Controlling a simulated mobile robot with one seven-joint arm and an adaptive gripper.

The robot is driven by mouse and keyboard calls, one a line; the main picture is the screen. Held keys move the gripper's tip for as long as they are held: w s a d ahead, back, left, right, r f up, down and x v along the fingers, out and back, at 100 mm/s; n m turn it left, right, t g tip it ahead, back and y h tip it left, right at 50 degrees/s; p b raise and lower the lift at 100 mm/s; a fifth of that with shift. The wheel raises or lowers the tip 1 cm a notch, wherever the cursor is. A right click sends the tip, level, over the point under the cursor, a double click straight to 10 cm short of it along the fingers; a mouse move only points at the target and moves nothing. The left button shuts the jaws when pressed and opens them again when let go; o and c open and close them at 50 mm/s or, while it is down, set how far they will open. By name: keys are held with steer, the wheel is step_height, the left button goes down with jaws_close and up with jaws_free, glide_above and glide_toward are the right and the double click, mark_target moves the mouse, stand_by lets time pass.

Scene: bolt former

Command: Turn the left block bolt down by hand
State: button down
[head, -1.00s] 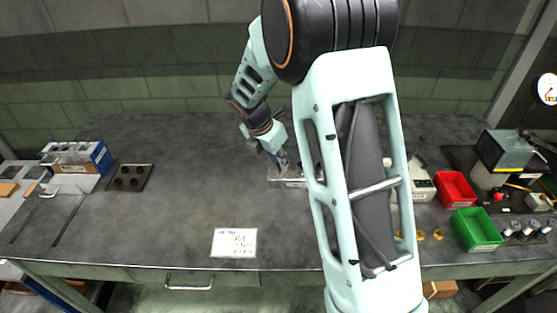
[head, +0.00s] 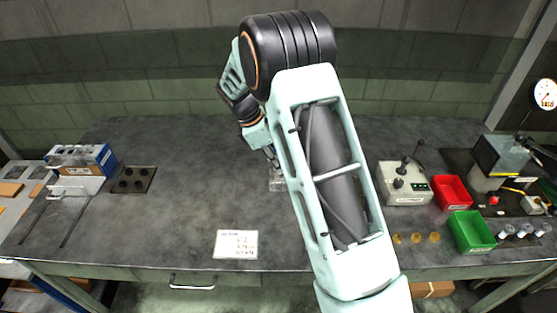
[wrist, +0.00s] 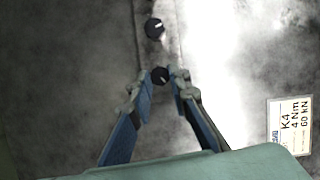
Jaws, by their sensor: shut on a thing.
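In the wrist view my gripper (wrist: 161,77) has its two fingers closed on either side of a small black bolt head (wrist: 160,75). A second black bolt (wrist: 154,28) with a pale mark on its top stands farther up in that view, apart from the fingers. Both are on a grey metal block (wrist: 165,52), whose edges are hard to make out in the glare. In the head view the block (head: 276,184) shows only in part beside my arm. My gripper (head: 271,158) shows there at its edge, its fingertips mostly hidden by my forearm.
A label reading K4, 4 Nm, 60 kN (wrist: 289,124) lies to the right in the wrist view. On the bench are a white card (head: 235,244), a grey control box (head: 404,184), a red bin (head: 452,193) and a green bin (head: 471,231). The bench's left middle is clear.

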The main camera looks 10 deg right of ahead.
steer(key=m, duration=0.2)
steer(key=m+g+p, duration=0.1)
steer(key=m, duration=0.1)
steer(key=m+g+y, duration=0.1)
steer(key=m, duration=0.1)
steer(key=shift+w+d+m, duration=0.15)
steer(key=shift+w+m, duration=0.15)
steer(key=m+g+y, duration=0.1)
steer(key=m, duration=0.2)
steer(key=shift+w+d+m+p, duration=0.1)
steer(key=shift+d+m+p, duration=0.05)
steer(key=shift+m+p, duration=0.2)
steer(key=m+y, duration=0.1)
steer(key=m, duration=0.2)
steer(key=shift+w+d+m+g, duration=0.1)
steer(key=shift+m+g, duration=0.15)
steer(key=shift+g, duration=0.15)
steer(key=m, duration=0.2)
steer(key=m+y, duration=0.2)
steer(key=m, duration=0.1)
steer(key=shift+d+r+m, duration=0.1)
steer(key=shift+d+m, duration=0.15)
steer(key=shift+m, duration=0.05)
steer(key=m+y, duration=0.1)
steer(key=m, duration=0.1)
steer(key=m+y, duration=0.1)
steer(key=m, duration=0.2)
steer(key=shift+d+m+t, duration=0.2)
steer(key=shift+m+t, duration=0.1)
steer(key=shift+t, duration=0.1)
